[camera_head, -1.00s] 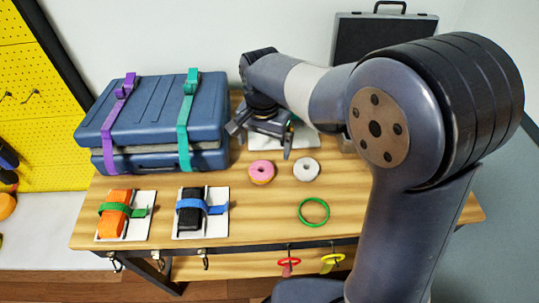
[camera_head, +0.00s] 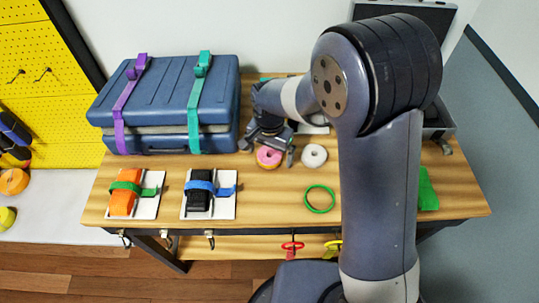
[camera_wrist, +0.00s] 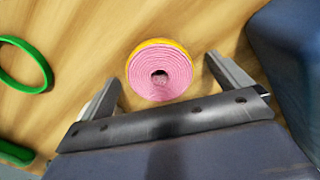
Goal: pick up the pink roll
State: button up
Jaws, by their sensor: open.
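The pink roll (camera_head: 269,157) lies flat on the wooden table, to the right of the blue case. In the wrist view the roll (camera_wrist: 160,75) shows a pink spiral top, a dark centre hole and a yellow-orange outer edge. My gripper (camera_head: 268,152) is open at the roll. In the wrist view my gripper (camera_wrist: 160,80) has one finger on either side of the roll, with a gap on each side. I cannot tell how far above the table the fingertips are.
A white roll (camera_head: 314,155) lies just right of the pink one. The blue case (camera_head: 170,100) with purple and teal straps stands close on the left. A green ring (camera_head: 319,198) lies nearer the front. Strapped orange (camera_head: 122,203) and black (camera_head: 198,198) blocks sit front left.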

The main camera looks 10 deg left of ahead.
jog(key=shift+c, duration=0.5)
jog(key=c, duration=0.7)
jog(key=shift+o, duration=0.2)
